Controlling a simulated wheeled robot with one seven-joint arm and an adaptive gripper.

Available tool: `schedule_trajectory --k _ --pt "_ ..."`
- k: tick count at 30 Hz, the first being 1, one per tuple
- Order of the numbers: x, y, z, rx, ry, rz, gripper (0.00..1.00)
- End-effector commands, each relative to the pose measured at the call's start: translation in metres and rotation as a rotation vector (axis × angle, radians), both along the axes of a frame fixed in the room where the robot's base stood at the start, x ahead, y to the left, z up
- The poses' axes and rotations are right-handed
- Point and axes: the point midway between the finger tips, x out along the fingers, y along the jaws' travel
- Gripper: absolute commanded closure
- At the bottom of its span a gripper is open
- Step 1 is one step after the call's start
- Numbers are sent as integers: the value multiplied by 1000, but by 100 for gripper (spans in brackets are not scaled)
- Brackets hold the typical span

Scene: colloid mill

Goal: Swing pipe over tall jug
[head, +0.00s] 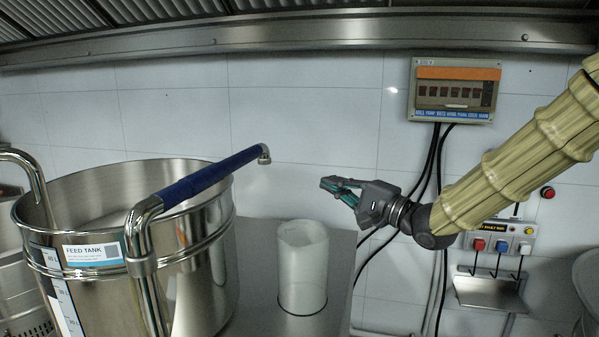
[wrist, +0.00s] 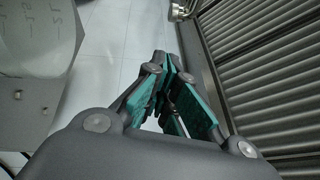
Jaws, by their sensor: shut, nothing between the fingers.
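The pipe (head: 200,181) is a bent steel tube with a blue sleeve on its upper arm. It rises in front of the feed tank and slants up to the right, ending in a small steel outlet (head: 264,154). The tall jug (head: 302,268) is a whitish, translucent upright cylinder, below and to the right of the outlet, which is not over it. My gripper (head: 327,185) is shut and empty, pointing left, above and right of the jug and apart from the pipe. Its green-padded fingers (wrist: 174,66) show together in the wrist view.
The steel feed tank (head: 190,285) stands at left, with another curved pipe (head: 28,165) beyond. A breaker box (head: 453,89) with hanging cables and a switch panel (head: 500,243) are on the tiled wall. Free air lies between my gripper and the outlet.

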Motion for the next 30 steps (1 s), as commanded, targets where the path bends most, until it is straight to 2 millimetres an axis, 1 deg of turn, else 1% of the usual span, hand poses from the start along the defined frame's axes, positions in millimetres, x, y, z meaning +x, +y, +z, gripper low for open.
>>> schedule_trajectory --k 5,24,25,30 --pt "9 9 3 -1 0 -2 100" --pt "66 68 15 -3 0 -3 100" --pt "68 71 15 -2 1 -3 100" --pt "66 87 19 -1 1 -3 100"
